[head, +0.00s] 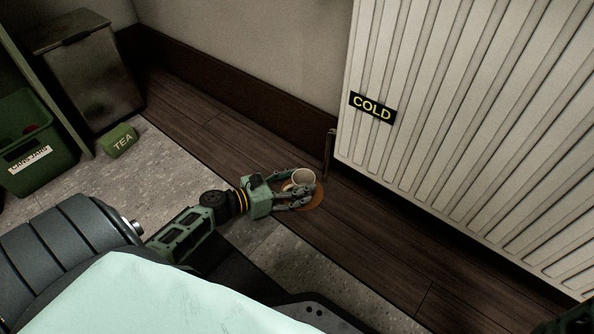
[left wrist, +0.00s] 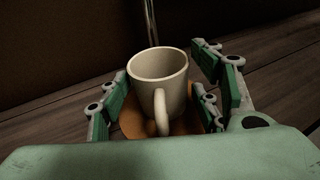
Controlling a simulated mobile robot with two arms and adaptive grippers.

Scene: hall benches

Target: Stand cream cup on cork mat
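The cream cup (head: 303,178) is upright on the round brown cork mat (head: 316,199), close to the wall. The left wrist view shows the cup (left wrist: 158,80) with its handle towards me and the mat (left wrist: 132,122) under it.
A ribbed white radiator (head: 440,130) marked COLD stands at the right, with a thin pipe (head: 329,150) just behind the cup. A green TEA box (head: 119,141), a metal bin (head: 92,75) and a green crate (head: 40,145) are at the left. Floor between is clear.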

